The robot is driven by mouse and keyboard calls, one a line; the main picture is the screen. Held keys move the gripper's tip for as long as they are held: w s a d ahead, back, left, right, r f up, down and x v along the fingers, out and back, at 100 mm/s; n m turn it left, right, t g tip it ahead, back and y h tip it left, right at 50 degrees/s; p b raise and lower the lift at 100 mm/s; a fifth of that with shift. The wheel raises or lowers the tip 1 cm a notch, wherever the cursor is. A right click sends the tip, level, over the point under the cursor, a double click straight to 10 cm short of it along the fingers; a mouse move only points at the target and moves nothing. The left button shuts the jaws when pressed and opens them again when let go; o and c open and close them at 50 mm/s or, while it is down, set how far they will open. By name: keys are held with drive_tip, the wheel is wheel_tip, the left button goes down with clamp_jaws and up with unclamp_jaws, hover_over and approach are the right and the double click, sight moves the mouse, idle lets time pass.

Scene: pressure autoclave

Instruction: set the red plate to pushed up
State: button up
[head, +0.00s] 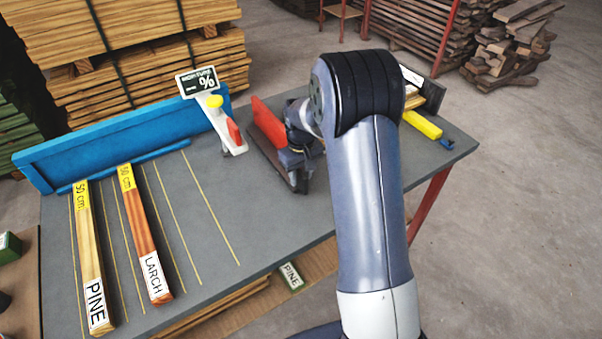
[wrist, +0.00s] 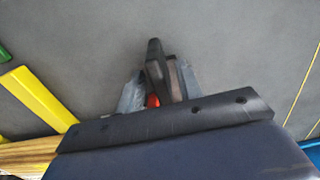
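A red plate (head: 266,123) stands upright on the grey bench, left of my arm in the head view. It has a dark base part (head: 266,154) along its foot, and my arm covers its right side. My gripper (head: 301,181) points down close beside it, largely hidden by my own wrist. In the wrist view my gripper's two grey fingers (wrist: 156,88) stand either side of a dark upright piece (wrist: 154,62). A small red spot (wrist: 153,101) shows between the fingers. I cannot tell whether the fingers touch the dark piece.
A blue rail (head: 120,140) runs along the back. PINE (head: 91,265) and LARCH (head: 143,240) bars lie left. A yellow block (head: 423,124) lies right.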

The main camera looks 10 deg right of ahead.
drive_tip(key=shift+c, duration=0.5)
clamp_jaws()
